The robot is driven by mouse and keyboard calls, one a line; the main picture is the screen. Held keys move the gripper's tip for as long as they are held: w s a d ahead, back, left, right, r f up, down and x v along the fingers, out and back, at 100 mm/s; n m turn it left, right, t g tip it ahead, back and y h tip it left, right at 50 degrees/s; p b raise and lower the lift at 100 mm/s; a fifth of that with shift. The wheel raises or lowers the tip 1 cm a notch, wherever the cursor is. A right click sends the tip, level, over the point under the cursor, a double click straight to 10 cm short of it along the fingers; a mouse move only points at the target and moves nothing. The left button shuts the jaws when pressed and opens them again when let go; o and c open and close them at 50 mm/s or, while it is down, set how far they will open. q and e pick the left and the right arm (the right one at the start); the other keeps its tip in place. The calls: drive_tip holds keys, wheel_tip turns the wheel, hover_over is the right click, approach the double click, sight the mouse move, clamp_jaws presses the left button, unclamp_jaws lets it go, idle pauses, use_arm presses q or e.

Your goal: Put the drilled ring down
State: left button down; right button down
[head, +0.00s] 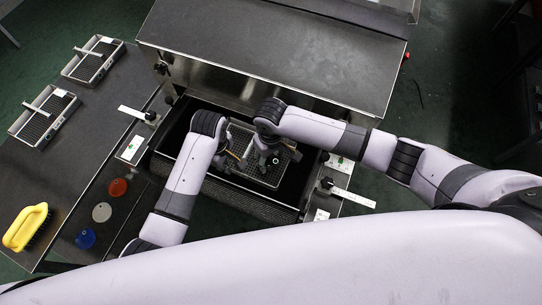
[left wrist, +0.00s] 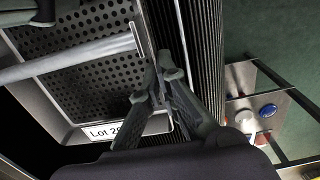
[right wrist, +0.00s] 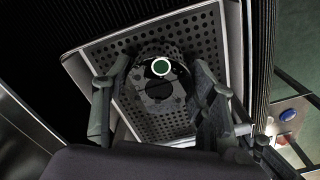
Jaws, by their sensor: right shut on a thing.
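The drilled ring (right wrist: 143,80) is a dark grey round part with holes and a white-rimmed green spot, seen in the right wrist view. My right gripper (right wrist: 163,88) is shut on it, one finger on each side, over the perforated floor of a wire-mesh basket (right wrist: 205,45). Whether the ring touches the floor I cannot tell. In the head view my right gripper (head: 268,152) is above that basket (head: 245,130). My left gripper (left wrist: 158,76) has its fingertips close together at the rim of a basket with a bar and a "Lot" label (left wrist: 103,130); nothing clear shows between them.
The basket sits in the dark dryer opening, below a steel hood (head: 270,50). Two similar baskets (head: 93,60) (head: 44,115) stand on the left bench. Levers (head: 345,193) flank the opening.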

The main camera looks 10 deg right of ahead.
sight(271, 157)
drive_tip(key=shift+f, duration=0.2)
drive_tip(key=c, duration=0.7)
unclamp_jaws()
wheel_tip(271, 157, up, 12)
drive_tip(key=shift+r, duration=0.1)
use_arm(q)
drive_tip(key=c, duration=2.3)
unclamp_jaws()
drive_tip(key=o, duration=0.6)
